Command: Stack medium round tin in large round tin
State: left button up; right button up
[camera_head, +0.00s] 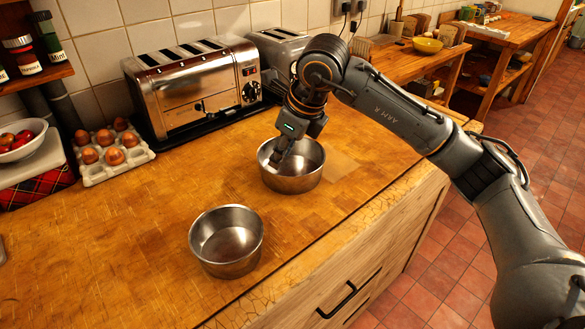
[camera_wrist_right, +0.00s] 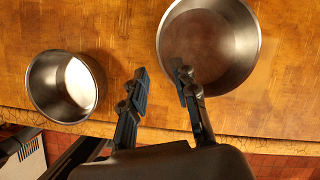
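Two steel round tins stand upright and apart on the wooden counter, both seemingly empty. The farther one looks like the large round tin (camera_head: 311,178); it is at the right in the wrist view (camera_wrist_right: 247,42). The nearer one looks like the medium round tin (camera_head: 228,265); it is at the left in the wrist view (camera_wrist_right: 45,98). My right gripper (camera_head: 282,158) points down at the large tin. In the wrist view its fingers (camera_wrist_right: 161,84) are apart with nothing between them, one overlapping the tin's left side. Whether they touch it is unclear. My left gripper is out of view.
A toaster (camera_head: 190,85) stands behind the tins by the tiled wall. An egg tray (camera_head: 120,167) and a white bowl (camera_head: 22,148) are at the left. The counter (camera_head: 110,260) is bare left of the medium tin. Its front edge runs along the right.

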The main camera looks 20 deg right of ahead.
aim_at(273, 180)
jog(key=shift+p+x, duration=0.65)
jog(key=shift+x, duration=4.1)
jog(key=shift+d, duration=0.15)
grip_shut()
